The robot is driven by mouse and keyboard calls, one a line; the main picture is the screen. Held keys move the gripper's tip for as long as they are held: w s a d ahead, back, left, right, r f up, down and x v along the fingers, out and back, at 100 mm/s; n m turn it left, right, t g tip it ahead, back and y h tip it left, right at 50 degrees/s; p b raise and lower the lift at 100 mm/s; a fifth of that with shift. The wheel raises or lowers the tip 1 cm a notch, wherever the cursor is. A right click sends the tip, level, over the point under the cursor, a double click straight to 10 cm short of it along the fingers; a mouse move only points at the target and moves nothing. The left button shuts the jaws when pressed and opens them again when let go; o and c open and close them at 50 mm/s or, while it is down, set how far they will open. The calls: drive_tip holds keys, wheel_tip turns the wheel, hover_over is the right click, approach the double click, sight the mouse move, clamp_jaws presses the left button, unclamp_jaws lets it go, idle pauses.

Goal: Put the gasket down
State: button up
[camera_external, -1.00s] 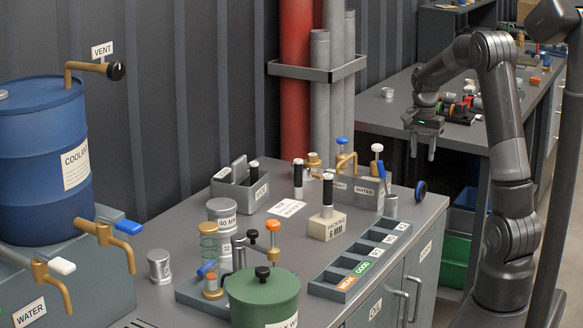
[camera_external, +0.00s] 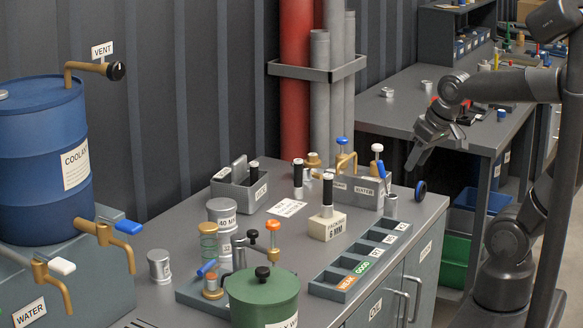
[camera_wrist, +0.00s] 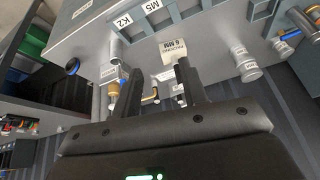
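I cannot make out a gasket for certain in either view. My gripper (camera_external: 412,164) is tilted down and to the left in the external view, in the air near the right end of the near bench. In the wrist view its two dark fingers (camera_wrist: 158,66) stand apart, with nothing visible held between them. A dark ring with a blue centre (camera_external: 420,190) stands at the right end of the near bench, below the gripper; it also shows in the wrist view (camera_wrist: 72,66). I cannot tell whether it is a gasket.
The near bench holds a labelled compartment tray (camera_external: 340,281), a packing block (camera_external: 327,225), a grey box with valves (camera_external: 362,193), a small grey cup (camera_external: 391,205) and a green pot (camera_external: 262,297). A far bench (camera_external: 400,112) carries small parts.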

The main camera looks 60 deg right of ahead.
drive_tip(key=shift+s+a+f+n+t, duration=0.15)
drive_tip(key=shift+s+a+f+n, duration=0.05)
drive_tip(key=shift+s+a+n, duration=0.5)
drive_tip(key=shift+s+a+f+n+t, duration=0.15)
drive_tip(key=shift+s+a+n, duration=0.3)
drive_tip(key=shift+s, duration=0.3)
